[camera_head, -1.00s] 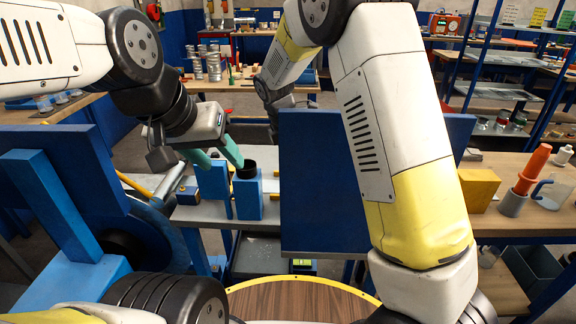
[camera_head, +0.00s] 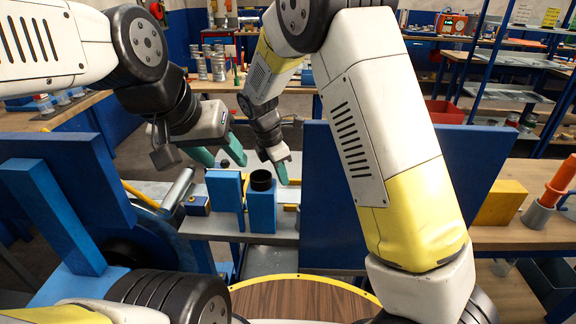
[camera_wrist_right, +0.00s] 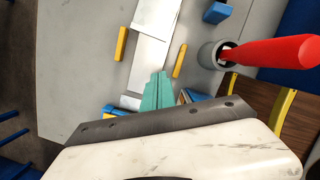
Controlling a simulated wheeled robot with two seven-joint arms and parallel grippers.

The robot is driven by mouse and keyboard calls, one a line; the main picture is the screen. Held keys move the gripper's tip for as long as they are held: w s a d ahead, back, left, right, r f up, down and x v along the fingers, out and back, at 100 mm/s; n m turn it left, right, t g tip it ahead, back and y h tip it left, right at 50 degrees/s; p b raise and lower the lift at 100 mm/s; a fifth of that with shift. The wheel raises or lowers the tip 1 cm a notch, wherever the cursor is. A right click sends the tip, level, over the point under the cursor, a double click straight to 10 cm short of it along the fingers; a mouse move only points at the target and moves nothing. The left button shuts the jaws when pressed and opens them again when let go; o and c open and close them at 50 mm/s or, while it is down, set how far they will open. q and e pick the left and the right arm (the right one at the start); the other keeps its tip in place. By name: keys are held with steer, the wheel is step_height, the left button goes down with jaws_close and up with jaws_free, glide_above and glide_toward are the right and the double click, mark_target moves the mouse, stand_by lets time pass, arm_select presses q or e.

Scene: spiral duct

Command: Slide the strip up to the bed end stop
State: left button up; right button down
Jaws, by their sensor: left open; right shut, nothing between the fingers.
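In the right wrist view, a pale metal strip (camera_wrist_right: 147,62) lies flat on the grey bed (camera_wrist_right: 80,75), between two short yellow bars (camera_wrist_right: 121,43) and (camera_wrist_right: 180,60). My right gripper (camera_wrist_right: 160,76) is shut, its green fingers together and empty, over the strip's near part; I cannot tell whether they touch it. In the head view my right gripper (camera_head: 283,174) points down behind the blue posts. My left gripper (camera_head: 221,160) is open and empty, left of it, above the bed. I cannot tell which part is the end stop.
Two blue posts (camera_head: 225,190) and (camera_head: 262,212) stand at the bed's front, one with a black cup (camera_head: 261,180) on top. A large blue panel (camera_head: 326,215) hides the bed's right side. An orange-red tool (camera_head: 563,182) stands in a grey holder (camera_head: 538,215) at right.

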mark_target(298, 199)
steer(key=x, duration=0.7)
steer(key=shift+f, duration=0.3)
steer(key=d, duration=0.1)
steer(key=w+d, duration=0.1)
steer(key=d, duration=0.1)
steer(key=shift+w, duration=0.35)
steer(key=shift+w+d, duration=0.2)
steer(key=shift+d, duration=0.1)
steer(key=shift+w+d, duration=0.35)
steer(key=shift+d, duration=0.35)
